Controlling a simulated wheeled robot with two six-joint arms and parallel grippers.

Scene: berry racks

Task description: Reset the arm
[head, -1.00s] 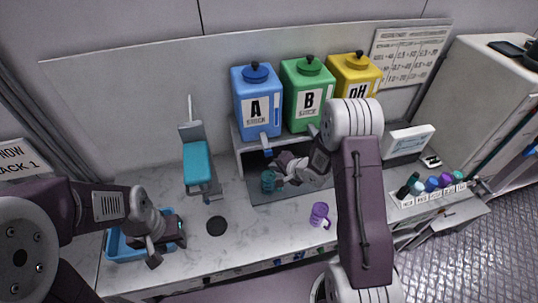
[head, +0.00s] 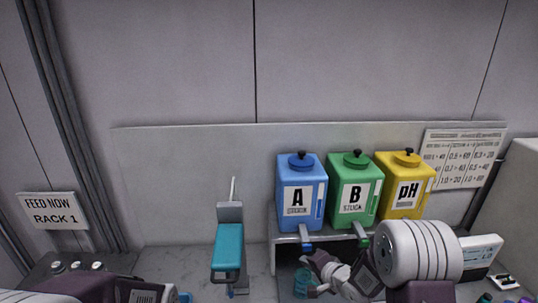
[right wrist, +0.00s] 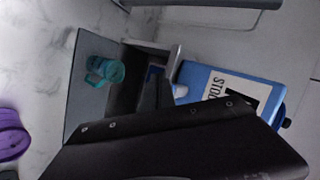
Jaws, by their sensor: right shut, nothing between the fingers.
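My right gripper (head: 316,290) is low in the head view, below dispensers A and B. It is shut with nothing between its fingers. A teal cup (head: 301,278) is close beside it in that view. The right wrist view shows the teal cup (right wrist: 108,71) on a dark grey surface, apart from the dark gripper part that fills the lower foreground. Only part of my left arm shows along the bottom left of the head view; its gripper is out of frame.
Blue dispenser A (head: 302,190), green dispenser B (head: 352,190) and yellow pH dispenser (head: 403,187) stand on a raised shelf. A teal-topped stand (head: 228,247) is left of them. A purple cup (right wrist: 12,135) shows in the wrist view. A white-fronted device (head: 480,253) is at right.

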